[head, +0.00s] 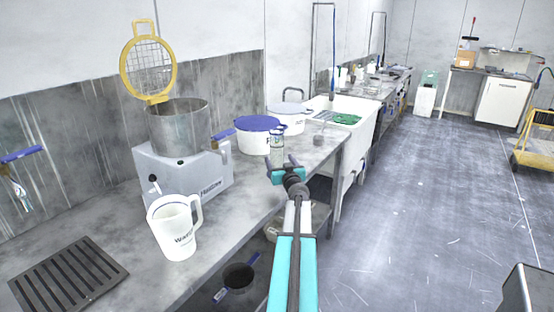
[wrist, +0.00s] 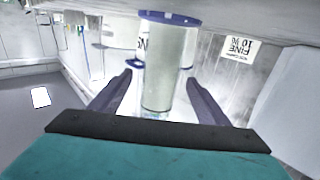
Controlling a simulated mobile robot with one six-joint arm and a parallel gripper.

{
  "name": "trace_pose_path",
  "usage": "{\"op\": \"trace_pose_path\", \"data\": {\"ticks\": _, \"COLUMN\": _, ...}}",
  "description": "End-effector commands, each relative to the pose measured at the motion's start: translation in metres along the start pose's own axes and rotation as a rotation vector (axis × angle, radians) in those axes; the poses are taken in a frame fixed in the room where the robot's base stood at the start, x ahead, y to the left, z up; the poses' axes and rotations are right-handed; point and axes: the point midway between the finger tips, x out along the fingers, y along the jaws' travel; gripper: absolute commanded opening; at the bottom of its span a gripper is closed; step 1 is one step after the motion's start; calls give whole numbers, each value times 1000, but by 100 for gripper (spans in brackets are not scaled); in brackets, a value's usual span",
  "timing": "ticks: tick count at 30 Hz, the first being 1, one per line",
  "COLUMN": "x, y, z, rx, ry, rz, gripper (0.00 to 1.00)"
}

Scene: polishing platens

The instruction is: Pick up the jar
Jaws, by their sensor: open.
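The jar (head: 277,150) is a small clear, upright container on the bench, just beyond my gripper in the head view. In the wrist view the jar (wrist: 163,75) is a tall pale cylinder with a blue-rimmed end, and it appears upside down. My gripper (head: 281,165) is open. In the wrist view its two dark fingers (wrist: 160,88) stand on either side of the jar, with gaps visible on both sides. I cannot tell how far the jar reaches in between the fingers.
A white tub with a blue lid (head: 258,135) stands just behind the jar, with a second white tub (head: 287,118) beyond. A small grey item (head: 318,139) sits to the right. A grey machine (head: 185,170) and a white jug (head: 175,227) are on the left. The sink (head: 345,104) lies further back.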

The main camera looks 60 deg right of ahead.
Motion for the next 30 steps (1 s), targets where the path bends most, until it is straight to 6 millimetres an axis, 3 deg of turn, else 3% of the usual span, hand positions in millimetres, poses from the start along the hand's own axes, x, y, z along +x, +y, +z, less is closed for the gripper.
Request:
{"op": "trace_pose_path", "data": {"ticks": 9, "x": 24, "y": 0, "z": -1, "rx": -1, "ry": 0, "rz": -1, "gripper": 70}}
{"op": "trace_pose_path", "data": {"ticks": 28, "x": 24, "y": 0, "z": 0, "rx": -1, "ry": 0, "rz": 0, "gripper": 70}}
{"op": "trace_pose_path", "data": {"ticks": 30, "x": 24, "y": 0, "z": 0, "rx": -1, "ry": 0, "rz": 0, "gripper": 60}}
